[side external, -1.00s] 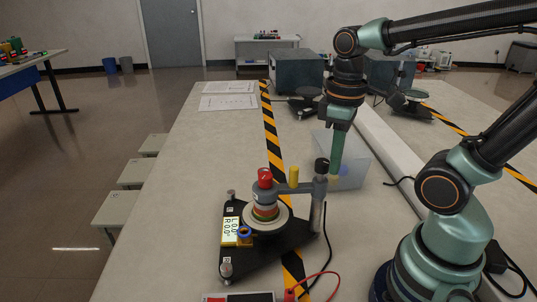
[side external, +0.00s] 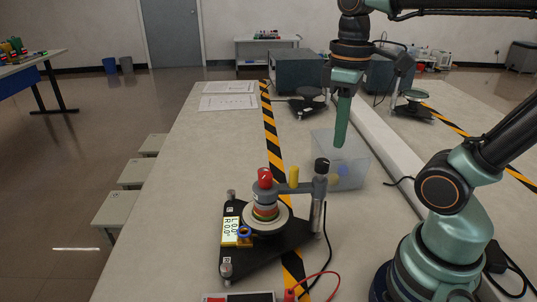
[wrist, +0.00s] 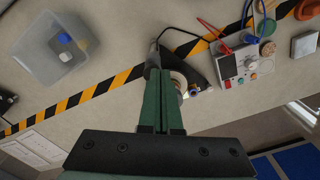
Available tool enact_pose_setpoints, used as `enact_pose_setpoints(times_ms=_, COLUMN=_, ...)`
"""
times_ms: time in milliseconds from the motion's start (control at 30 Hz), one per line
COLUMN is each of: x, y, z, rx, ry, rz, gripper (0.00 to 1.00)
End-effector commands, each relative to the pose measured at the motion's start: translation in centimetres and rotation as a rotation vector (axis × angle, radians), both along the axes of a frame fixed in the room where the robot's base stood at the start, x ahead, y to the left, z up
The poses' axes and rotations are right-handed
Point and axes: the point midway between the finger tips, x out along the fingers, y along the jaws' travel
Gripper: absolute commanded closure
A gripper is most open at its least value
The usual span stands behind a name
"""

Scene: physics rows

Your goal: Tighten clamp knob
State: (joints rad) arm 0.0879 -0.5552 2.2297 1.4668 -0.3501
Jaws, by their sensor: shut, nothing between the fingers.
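The clamp fixture is a black triangular base (side external: 262,258) with a stack of rings under a red knob (side external: 265,177). I cannot tell which is the clamp knob. My gripper (side external: 339,143) is shut and empty, pointing down, above and behind the post, touching nothing visible. In the wrist view my shut fingers (wrist: 159,72) hide much of the fixture (wrist: 195,62).
A clear bin (side external: 352,165) with small objects stands behind the post. Black-and-yellow tape (side external: 272,135) crosses the table. Papers (side external: 229,102) lie at the back left. The table left of the tape is mostly clear.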

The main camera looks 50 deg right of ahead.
Motion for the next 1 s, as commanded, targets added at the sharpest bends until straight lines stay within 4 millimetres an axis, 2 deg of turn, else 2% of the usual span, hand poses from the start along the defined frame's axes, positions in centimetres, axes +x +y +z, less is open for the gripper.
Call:
enact_pose_setpoints(times_ms=233, x=0.8, y=-2.1, z=0.8, rx=0.0, ry=0.001, rz=-0.006, gripper=1.0)
enact_pose_setpoints(times_ms=367, x=0.9, y=-2.4, z=0.4, rx=0.0, ry=0.002, rz=0.0, gripper=1.0)
enact_pose_setpoints(times_ms=800, x=0.9, y=-2.3, z=-4.5, rx=0.001, ry=0.004, rz=0.0, gripper=1.0)
enact_pose_setpoints(times_ms=1000, x=0.9, y=-2.3, z=-5.8, rx=0.001, ry=0.001, rz=0.0, gripper=1.0)
